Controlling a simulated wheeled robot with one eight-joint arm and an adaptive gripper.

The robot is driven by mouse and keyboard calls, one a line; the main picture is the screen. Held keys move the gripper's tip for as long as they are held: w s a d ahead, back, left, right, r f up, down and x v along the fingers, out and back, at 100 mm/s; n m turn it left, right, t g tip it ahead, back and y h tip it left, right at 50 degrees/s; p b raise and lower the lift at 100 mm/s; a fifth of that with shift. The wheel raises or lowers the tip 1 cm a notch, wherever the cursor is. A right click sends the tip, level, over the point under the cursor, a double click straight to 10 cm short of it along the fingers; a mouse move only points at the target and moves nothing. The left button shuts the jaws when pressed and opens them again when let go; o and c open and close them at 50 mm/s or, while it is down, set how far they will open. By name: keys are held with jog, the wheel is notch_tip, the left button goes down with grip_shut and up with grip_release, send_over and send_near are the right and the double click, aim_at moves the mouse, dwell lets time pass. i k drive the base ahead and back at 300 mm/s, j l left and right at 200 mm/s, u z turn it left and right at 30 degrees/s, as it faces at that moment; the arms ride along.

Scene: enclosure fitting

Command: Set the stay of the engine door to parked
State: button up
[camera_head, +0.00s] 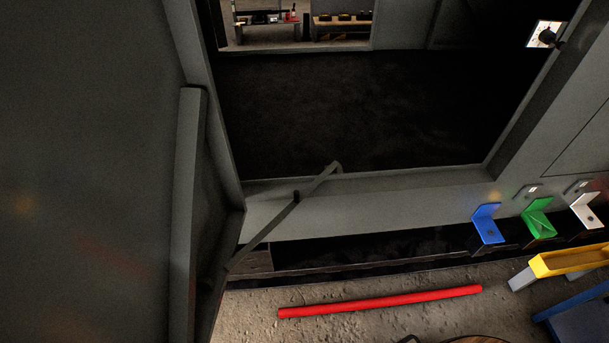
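The engine door (95,170) is a large grey panel that stands open on the left of the head view. The stay (268,232) is a thin grey bar. It slants from the lower part of the door up and right to the sill of the opening, where its bent end (337,166) shows. A small dark joint or pin sits partway along the stay. I cannot tell whether the bent end is seated in anything. My gripper is not recognisable in this view.
Blue (487,224), green (539,218) and white (586,211) brackets line the lower right front. A red bar (380,301) lies on the rough ground. A yellow piece (570,262) and a blue piece (575,312) stand at right. The enclosure's opening (360,110) is dark inside.

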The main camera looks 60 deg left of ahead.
aim_at(298, 198)
jog(key=u, duration=2)
jog(key=l+u, duration=0.7)
jog(key=u, duration=0.2)
jog(key=k+l+u, duration=0.15)
jog(key=u, duration=0.25)
jog(key=k+l, duration=0.15)
jog(key=l, duration=0.2)
jog(key=k+l, duration=0.15)
jog(key=l, duration=0.2)
jog(key=k+l, duration=0.15)
jog(key=l, duration=0.2)
jog(key=k+l, duration=0.15)
jog(key=l, duration=0.15)
jog(key=i+j, duration=0.15)
jog(key=j, duration=0.2)
jog(key=i+j+u, duration=0.15)
jog(key=j, duration=0.25)
jog(key=i+j, duration=0.25)
jog(key=k+j+u, duration=0.05)
jog(key=j, duration=0.05)
